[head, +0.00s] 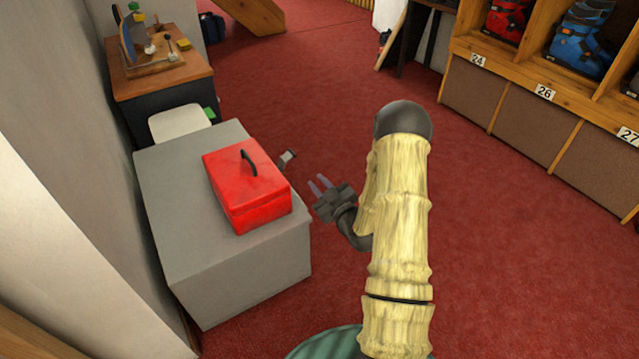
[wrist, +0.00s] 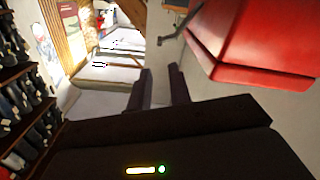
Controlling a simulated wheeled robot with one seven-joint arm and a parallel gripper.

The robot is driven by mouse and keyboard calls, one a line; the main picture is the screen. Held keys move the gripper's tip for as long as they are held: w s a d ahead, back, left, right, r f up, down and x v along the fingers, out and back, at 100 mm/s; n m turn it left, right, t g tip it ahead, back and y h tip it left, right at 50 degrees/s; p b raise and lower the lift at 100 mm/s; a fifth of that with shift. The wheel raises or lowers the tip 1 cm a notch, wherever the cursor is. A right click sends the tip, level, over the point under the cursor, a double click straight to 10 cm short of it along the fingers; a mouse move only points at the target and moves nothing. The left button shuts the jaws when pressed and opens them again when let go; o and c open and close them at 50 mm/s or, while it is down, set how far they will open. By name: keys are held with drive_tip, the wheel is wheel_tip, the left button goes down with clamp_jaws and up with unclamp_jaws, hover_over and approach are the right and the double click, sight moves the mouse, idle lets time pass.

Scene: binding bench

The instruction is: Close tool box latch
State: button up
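The red tool box (head: 240,192) sits on the grey bench with its lid down and a black handle (head: 248,162) on top. A grey latch (head: 288,158) juts out from the box's right side, swung away from the wall. My gripper (head: 318,182) is to the right of the box, beyond the bench edge, near the latch and apart from it. Its two fingers are parted with nothing between them. In the wrist view the box (wrist: 262,38) fills the upper right, and my fingers (wrist: 160,70) are apart from it.
The grey bench (head: 180,230) has bare room left of and in front of the box. A white chair (head: 180,122) and a wooden desk (head: 160,80) stand behind it. Boot shelves (head: 545,85) line the right. Red carpet is clear between.

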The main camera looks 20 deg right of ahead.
drive_tip(key=shift+c, duration=0.4)
drive_tip(key=shift+w+a, duration=0.1)
clamp_jaws()
drive_tip(key=s+a+r+m+g+h+p, duration=0.1)
drive_tip(key=s+a+r+g+p, duration=0.1)
drive_tip(key=a+r+g+p, duration=0.3)
drive_tip(key=s+a+r+g+h+p, duration=0.1)
drive_tip(key=s+r+g+p, duration=0.15)
drive_tip(key=r, duration=0.45)
drive_tip(key=s+a+r+m+g+p, duration=0.2)
drive_tip(key=s+a+r+g+p, duration=0.1)
drive_tip(key=s, duration=0.6)
drive_tip(key=s+a+r+m+g+p, duration=0.2)
drive_tip(key=s+r+g+p, duration=0.1)
drive_tip(key=s+r, duration=0.5)
drive_tip(key=shift+s+a+r+m+g+h, duration=0.2)
drive_tip(key=shift+s+a+m+g+h, duration=0.2)
drive_tip(key=shift+s+g, duration=0.6)
drive_tip(key=shift+d, duration=0.1)
